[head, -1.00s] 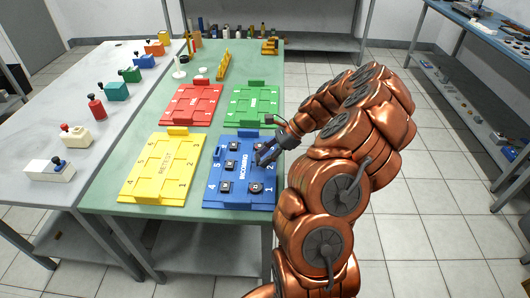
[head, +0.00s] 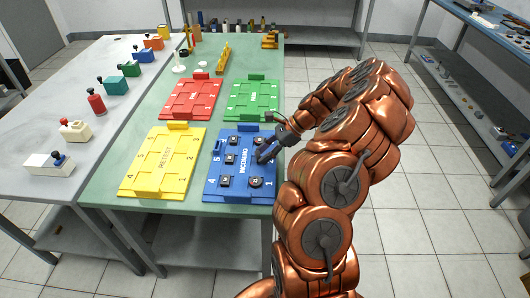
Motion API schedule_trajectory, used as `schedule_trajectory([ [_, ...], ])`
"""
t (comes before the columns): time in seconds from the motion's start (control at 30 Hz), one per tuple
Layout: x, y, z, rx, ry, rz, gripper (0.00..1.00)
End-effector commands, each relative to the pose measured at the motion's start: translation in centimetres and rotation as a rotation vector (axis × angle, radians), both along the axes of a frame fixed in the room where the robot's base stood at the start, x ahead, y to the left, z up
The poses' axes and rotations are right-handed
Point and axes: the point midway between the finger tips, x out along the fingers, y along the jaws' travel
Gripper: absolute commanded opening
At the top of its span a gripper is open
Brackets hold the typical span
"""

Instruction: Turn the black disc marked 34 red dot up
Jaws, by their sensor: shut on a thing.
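The blue tray (head: 212,193), labelled INCOMING, lies at the near right of the green table and holds several small black discs. I make out black discs at its left side (head: 229,158), at its front left (head: 225,181) and at its front right (head: 256,181). The front-right one shows a pale mark on top. The discs' numbers are too small to read, so I cannot tell which is 34. My gripper (head: 261,157) is low over the tray's right side near the number 2, shut on a small dark thing, seemingly a black disc, mostly hidden by the fingers.
A yellow tray (head: 152,190) lies left of the blue one. A red tray (head: 176,113) and a green tray (head: 239,117) lie behind. Coloured blocks with knobs, such as a red one (head: 96,105), stand on the grey table. Free green tabletop shows around the trays.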

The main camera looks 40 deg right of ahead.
Motion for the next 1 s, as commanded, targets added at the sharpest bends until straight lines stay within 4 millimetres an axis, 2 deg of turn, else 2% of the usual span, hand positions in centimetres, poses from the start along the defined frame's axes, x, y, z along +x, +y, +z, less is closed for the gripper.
schedule_trajectory([
  [0.57,0.01,0.00,-0.34,0.000,0.000,0.000,0.09],
  [0.6,0.01,0.00,-0.35,0.000,0.000,0.000,0.41],
  [0.87,0.00,-0.01,-0.36,0.000,0.000,0.000,0.68],
  [1.0,0.00,0.00,-0.37,0.000,0.000,0.000,0.68],
])
